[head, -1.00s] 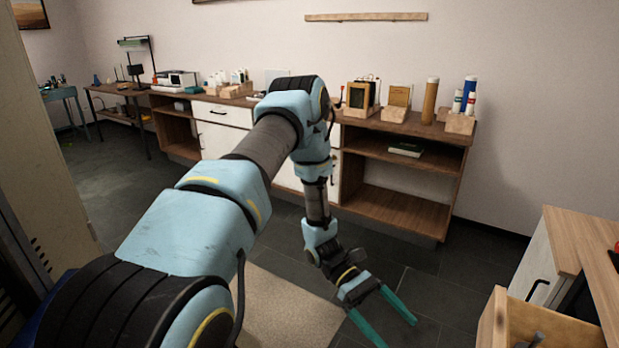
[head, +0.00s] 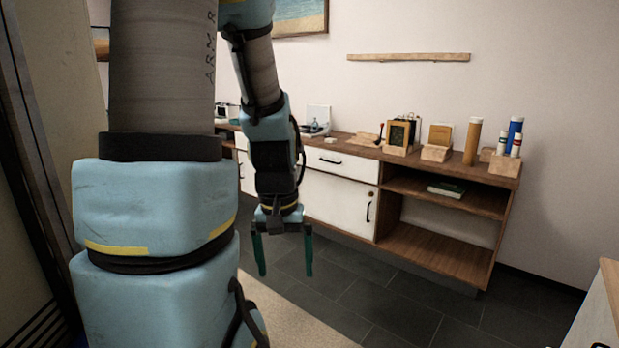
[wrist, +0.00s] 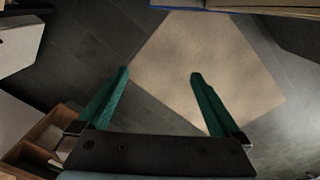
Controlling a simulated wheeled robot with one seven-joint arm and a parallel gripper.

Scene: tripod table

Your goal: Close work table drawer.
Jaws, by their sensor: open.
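The work table (head: 600,312) shows only as a sliver at the lower right of the head view, with a white side and a wooden top edge. Its open drawer is outside the head view now. A white block at the left of the wrist view (wrist: 20,45) seems to be part of this table, but I cannot tell for sure. My gripper (head: 285,272) hangs pointing down, open and empty, left of the work table and well apart from it. In the wrist view, both green fingers (wrist: 160,76) are spread above the floor with nothing between them.
A long wooden counter (head: 440,163) with shut white fronts and open shelves stands along the back wall, carrying holders and bottles. A beige rug (wrist: 205,65) lies below my gripper. The dark tiled floor (head: 390,305) between counter and work table is clear.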

